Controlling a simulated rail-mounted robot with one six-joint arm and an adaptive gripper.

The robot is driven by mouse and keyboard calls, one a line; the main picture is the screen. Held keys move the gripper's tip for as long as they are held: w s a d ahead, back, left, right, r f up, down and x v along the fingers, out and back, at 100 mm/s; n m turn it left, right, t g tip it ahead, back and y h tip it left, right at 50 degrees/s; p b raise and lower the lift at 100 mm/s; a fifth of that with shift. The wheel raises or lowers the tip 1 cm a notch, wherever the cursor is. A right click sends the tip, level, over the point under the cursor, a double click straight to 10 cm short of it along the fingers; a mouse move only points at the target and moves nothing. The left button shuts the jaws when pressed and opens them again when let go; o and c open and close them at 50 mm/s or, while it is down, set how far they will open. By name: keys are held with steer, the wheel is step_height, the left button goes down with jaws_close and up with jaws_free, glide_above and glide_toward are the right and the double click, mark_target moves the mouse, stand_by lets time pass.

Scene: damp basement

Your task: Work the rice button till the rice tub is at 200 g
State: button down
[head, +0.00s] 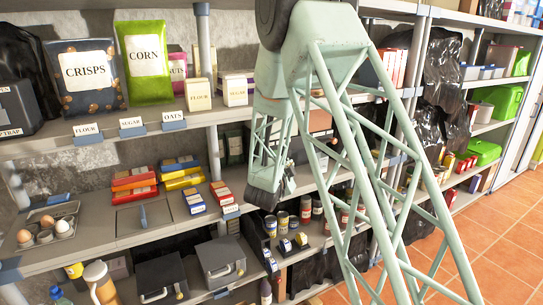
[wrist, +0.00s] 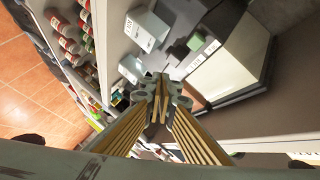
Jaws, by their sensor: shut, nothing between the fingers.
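My gripper (wrist: 160,98) is shut and empty in the wrist view, its fingertips together. In the head view my gripper (head: 270,192) hangs in front of the middle shelf, partly behind my own arm. I cannot make out the rice tub or a weight reading in either view.
The middle shelf holds an egg tray (head: 45,238), red and yellow packets (head: 134,180) and a flat grey panel (head: 142,218). Grey lockable boxes (head: 221,262) and tins stand lower. Tiled floor (head: 500,235) is open at right.

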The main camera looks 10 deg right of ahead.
steer(key=shift+w, duration=0.15)
stand_by(0.4)
steer(key=w+a+p, duration=0.2)
steer(key=w+p, duration=0.1)
steer(key=w, duration=0.5)
steer(key=shift+a, duration=0.4)
steer(key=shift+w+a+b, duration=0.2)
steer(key=shift+w, duration=0.35)
steer(key=shift+w+a+b, duration=0.15)
steer(key=shift+w+b, duration=0.05)
steer(key=shift+w, duration=0.3)
stand_by(3.4)
steer(key=shift+s, duration=0.2)
steer(key=shift+s+d+b, duration=0.3)
steer(key=shift+s+b, duration=0.45)
steer(key=shift+s, duration=0.05)
steer(key=shift+s, duration=0.1)
